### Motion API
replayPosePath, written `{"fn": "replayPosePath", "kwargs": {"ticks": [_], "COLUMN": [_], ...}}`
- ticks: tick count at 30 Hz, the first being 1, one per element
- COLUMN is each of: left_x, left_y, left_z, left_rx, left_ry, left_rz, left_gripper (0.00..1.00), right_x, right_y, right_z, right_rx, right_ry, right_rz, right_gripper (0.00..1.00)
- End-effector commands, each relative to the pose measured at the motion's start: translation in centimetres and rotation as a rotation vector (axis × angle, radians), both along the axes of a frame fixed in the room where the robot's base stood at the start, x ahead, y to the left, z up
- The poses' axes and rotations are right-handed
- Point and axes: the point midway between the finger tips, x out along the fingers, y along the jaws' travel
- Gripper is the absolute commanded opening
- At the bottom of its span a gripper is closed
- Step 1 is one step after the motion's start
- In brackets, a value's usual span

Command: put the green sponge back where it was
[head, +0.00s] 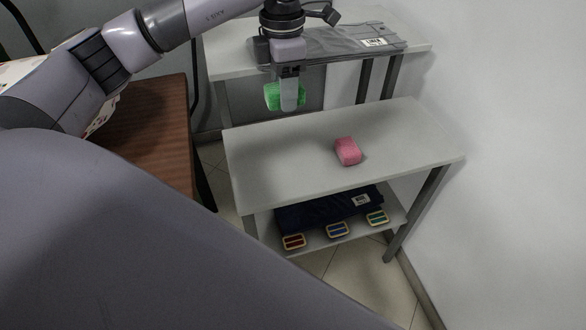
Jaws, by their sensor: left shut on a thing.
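The green sponge (271,97) is held in my left gripper (289,103), which points down and is shut on it. Part of the sponge is hidden behind the near finger. In the picture, the gripper and sponge show just beyond the far left edge of the near table top (270,160), seemingly above its height. A pink sponge (347,151) lies on that top, right of its middle. My right gripper is not in view.
A lower shelf (300,248) holds dark folded cloth (310,211) and several small coloured items. A farther table (225,62) bears a grey bagged garment (340,42). A brown wooden table (155,125) stands left. A white wall (520,150) bounds the right. The near top's left part is clear.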

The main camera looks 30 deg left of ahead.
Motion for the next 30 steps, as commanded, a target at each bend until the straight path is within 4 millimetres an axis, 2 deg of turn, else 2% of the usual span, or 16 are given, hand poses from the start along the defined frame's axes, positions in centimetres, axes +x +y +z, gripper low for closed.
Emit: {"fn": "replayPosePath", "kwargs": {"ticks": [9, 15, 23, 30], "left_x": [-0.2, -0.1, 0.0, -0.1], "left_y": [0.0, 0.0, 0.0, 0.0], "left_z": [-8.6, -13.0, -15.1, -18.5], "left_rx": [0.001, 0.002, 0.001, 0.000], "left_ry": [0.008, 0.004, 0.002, 0.004], "left_rz": [-0.001, -0.001, -0.002, -0.002], "left_gripper": [0.23, 0.23, 0.23, 0.23], "right_x": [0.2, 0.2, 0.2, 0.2], "right_y": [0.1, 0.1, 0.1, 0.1], "right_z": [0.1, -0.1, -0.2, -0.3], "right_rx": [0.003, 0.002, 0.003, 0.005], "right_ry": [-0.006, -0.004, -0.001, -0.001], "right_rz": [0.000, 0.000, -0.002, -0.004], "right_gripper": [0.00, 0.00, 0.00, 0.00]}}
